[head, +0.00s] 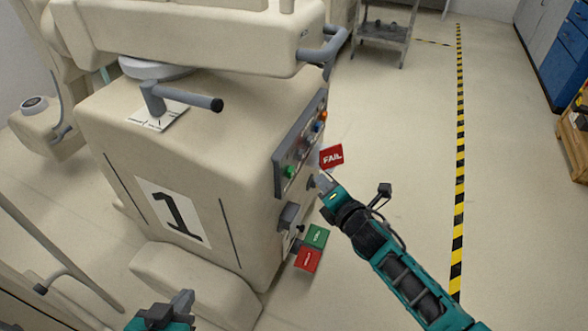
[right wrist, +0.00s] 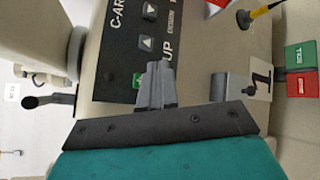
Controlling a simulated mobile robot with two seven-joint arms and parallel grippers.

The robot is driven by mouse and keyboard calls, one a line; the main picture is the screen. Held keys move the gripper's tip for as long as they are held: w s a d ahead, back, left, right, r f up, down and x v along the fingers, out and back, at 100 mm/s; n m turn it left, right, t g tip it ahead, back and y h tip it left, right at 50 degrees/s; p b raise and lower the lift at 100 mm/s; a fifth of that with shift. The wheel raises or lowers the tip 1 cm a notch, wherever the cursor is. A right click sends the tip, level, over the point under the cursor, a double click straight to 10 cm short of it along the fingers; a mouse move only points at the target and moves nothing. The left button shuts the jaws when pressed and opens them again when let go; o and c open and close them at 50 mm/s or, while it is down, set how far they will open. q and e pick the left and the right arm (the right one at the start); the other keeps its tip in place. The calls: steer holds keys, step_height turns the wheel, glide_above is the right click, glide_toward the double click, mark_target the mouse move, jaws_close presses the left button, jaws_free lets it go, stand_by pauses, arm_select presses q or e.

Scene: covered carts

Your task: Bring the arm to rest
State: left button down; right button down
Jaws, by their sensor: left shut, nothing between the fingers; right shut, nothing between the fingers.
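My right arm reaches in from the lower right in the head view. Its gripper (head: 318,181) is shut and empty, close to the side of the beige C-arm cart, just below the control panel (head: 301,145). In the right wrist view the shut fingertips (right wrist: 157,72) appear in front of the dark panel (right wrist: 125,40), with arrow buttons and the word "UP" beside them. I cannot tell whether they touch it. My left gripper (head: 183,302) is at the bottom of the head view, shut and empty, in front of the cart's base.
The cart body (head: 190,120) marked "1" fills the left. A red FAIL tag (head: 331,157) and green and red tags (head: 308,258) stick out from its side. Grey handles (head: 187,101) project above. Open floor lies right, with a striped line (head: 459,150).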

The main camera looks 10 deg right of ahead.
arm_select(q)
steer(key=shift+r, duration=0.25)
arm_select(e)
steer(key=shift+s+d, duration=0.5)
steer(key=shift+d, duration=0.2)
steer(key=shift+s, duration=0.1)
